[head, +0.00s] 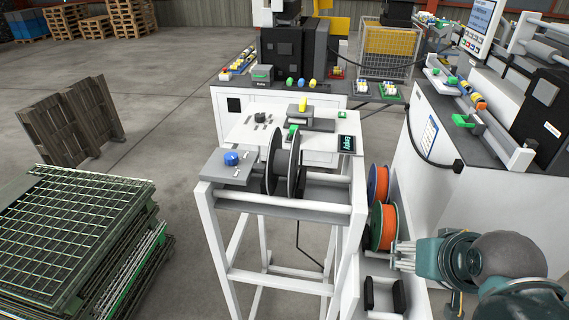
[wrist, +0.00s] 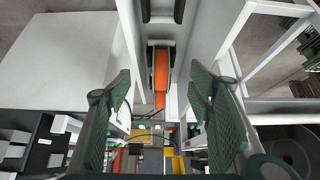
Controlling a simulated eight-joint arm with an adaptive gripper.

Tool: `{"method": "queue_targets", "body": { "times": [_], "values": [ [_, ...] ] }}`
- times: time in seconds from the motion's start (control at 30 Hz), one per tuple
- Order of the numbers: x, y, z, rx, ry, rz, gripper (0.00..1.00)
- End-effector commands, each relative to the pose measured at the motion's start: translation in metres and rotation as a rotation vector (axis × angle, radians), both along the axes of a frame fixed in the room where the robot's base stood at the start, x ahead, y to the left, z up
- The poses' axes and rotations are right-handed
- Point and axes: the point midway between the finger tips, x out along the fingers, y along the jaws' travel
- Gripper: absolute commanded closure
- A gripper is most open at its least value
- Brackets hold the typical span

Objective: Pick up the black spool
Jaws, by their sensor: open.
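A black spool (head: 283,162) with wide dark flanges stands upright on the white-framed stand, left of my gripper in the head view. My gripper (head: 401,255) is at the lower right, well apart from that spool and close to the rack of orange spools. In the wrist view, my gripper (wrist: 160,75) has its two green-padded fingers spread, with nothing held between them. I cannot tell whether the dark round shape (wrist: 290,152) at the lower right of the wrist view is the black spool.
Two orange spools, one blue-edged (head: 377,183) and one green-edged (head: 384,226), sit in the rack right of the stand. An orange strip (wrist: 160,75) shows between my fingers. A white machine (head: 455,150) stands behind the rack. Pallets and mesh panels (head: 75,230) lie left.

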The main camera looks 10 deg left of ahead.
Motion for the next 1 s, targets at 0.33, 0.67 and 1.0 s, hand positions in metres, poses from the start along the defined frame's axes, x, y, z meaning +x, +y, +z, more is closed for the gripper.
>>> {"method": "queue_targets", "body": {
  "times": [0.33,0.67,1.0],
  "values": [
    [0.005,0.004,0.009,0.007,0.008,-0.001,0.48],
    [0.037,0.029,0.058,0.053,0.067,-0.02,0.48],
    [0.079,0.067,0.113,0.105,0.149,-0.05,0.48]
  ]
}}
